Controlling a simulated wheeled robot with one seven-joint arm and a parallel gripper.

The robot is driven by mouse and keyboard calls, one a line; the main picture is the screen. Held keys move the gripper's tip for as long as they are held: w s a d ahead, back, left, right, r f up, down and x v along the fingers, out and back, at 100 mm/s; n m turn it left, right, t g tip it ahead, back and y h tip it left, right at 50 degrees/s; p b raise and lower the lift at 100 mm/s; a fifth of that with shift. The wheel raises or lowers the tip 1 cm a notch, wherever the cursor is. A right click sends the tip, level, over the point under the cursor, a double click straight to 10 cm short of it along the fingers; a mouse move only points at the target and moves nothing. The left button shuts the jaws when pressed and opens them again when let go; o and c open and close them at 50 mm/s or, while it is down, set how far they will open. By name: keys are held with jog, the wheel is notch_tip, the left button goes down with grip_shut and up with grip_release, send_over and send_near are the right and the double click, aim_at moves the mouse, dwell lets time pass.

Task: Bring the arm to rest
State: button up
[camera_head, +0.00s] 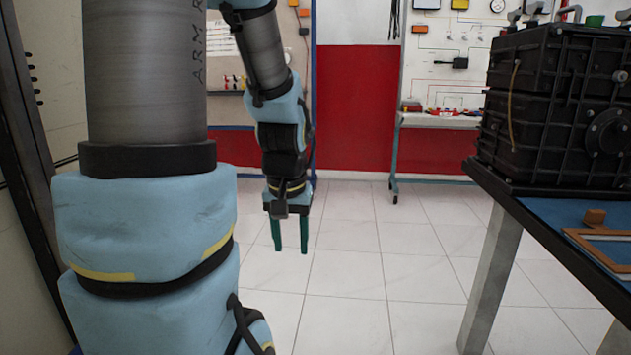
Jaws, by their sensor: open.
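My gripper (290,234) hangs from the end of my arm, in the middle-left of the head view. Its two green fingers point down and stand apart, with nothing between them. It is over the white tiled floor, to the left of the workbench and clear of it. My arm's large blue and grey links fill the left side of the view and hide what lies behind them.
A workbench (546,238) with a blue top stands at the right. It bears a black engine block (552,105), a brown frame-shaped part (596,240) and a small brown block (594,217). Trainer boards (460,75) stand at the back. The tiled floor (385,265) between is clear.

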jog(key=s+a+r+p, duration=0.1)
jog(key=r+p, duration=1)
jog(key=p, duration=0.1)
jog(key=s+a+r+p, duration=0.1)
jog(key=s+r+p, duration=0.1)
jog(key=r+p, duration=0.9)
jog(key=shift+s+p, duration=0.25)
jog(key=shift+p, duration=0.2)
